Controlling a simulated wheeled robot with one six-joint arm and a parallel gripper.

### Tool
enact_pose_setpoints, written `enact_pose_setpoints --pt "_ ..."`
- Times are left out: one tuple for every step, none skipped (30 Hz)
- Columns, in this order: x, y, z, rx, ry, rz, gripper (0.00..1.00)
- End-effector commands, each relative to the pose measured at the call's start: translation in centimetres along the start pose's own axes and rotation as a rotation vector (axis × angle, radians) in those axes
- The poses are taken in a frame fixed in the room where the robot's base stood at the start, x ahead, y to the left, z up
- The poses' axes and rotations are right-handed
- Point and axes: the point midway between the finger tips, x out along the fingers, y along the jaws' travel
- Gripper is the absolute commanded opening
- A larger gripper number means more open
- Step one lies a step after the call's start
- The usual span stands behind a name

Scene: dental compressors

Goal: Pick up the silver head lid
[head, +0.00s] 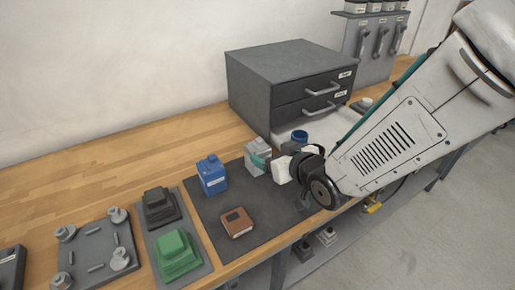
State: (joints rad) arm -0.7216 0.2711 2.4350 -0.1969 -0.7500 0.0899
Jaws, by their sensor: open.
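A light grey block (256,150) with a narrower raised top stands near the back edge of the dark mat and looks like the silver head lid. My gripper (265,163) is at the end of the arm, which reaches in from the right. It is open, close in front of and to the right of the grey block, and hides part of its lower side. I cannot tell whether the fingers touch the block or stand around it.
The dark mat (215,212) also holds a blue bottle (212,177) and a brown box (237,222). Left of it, a grey tray (196,272) bears a black stepped block (159,207) and a green one (176,253). A grey drawer cabinet (268,92) stands behind. A blue round item (299,137) is near my wrist.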

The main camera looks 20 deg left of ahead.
Motion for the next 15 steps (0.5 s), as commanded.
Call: enact_pose_setpoints --pt "0.7 0.0 0.0 0.000 -0.001 0.000 0.78" --pt "1.0 -0.1 0.0 -0.001 -0.001 0.000 0.78" --pt "1.4 -0.1 0.0 -0.001 -0.001 -0.001 0.78" --pt "1.8 -0.1 -0.1 -0.001 -0.001 -0.001 0.78" --pt "2.2 -0.2 -0.1 -0.001 -0.002 -0.001 0.78" --pt "2.7 -0.3 -0.1 0.000 -0.002 0.000 0.78" --pt "3.2 -0.3 -0.2 0.000 -0.001 0.000 0.78" --pt "3.7 -0.4 -0.3 0.000 -0.002 0.000 0.78" --pt "4.3 -0.5 -0.3 0.000 -0.002 0.000 0.78" --pt "4.8 -0.4 -0.4 0.000 -0.001 0.001 0.78" --pt "5.1 -0.4 -0.3 0.000 -0.002 0.001 0.78" --pt "5.6 -0.4 -0.3 0.000 -0.002 0.001 0.78" --pt "5.8 -0.4 -0.4 0.000 -0.001 0.001 0.78" --pt "6.0 -0.4 -0.4 0.000 -0.001 0.001 0.78" --pt "6.2 -0.4 -0.4 0.000 -0.001 0.001 0.78"
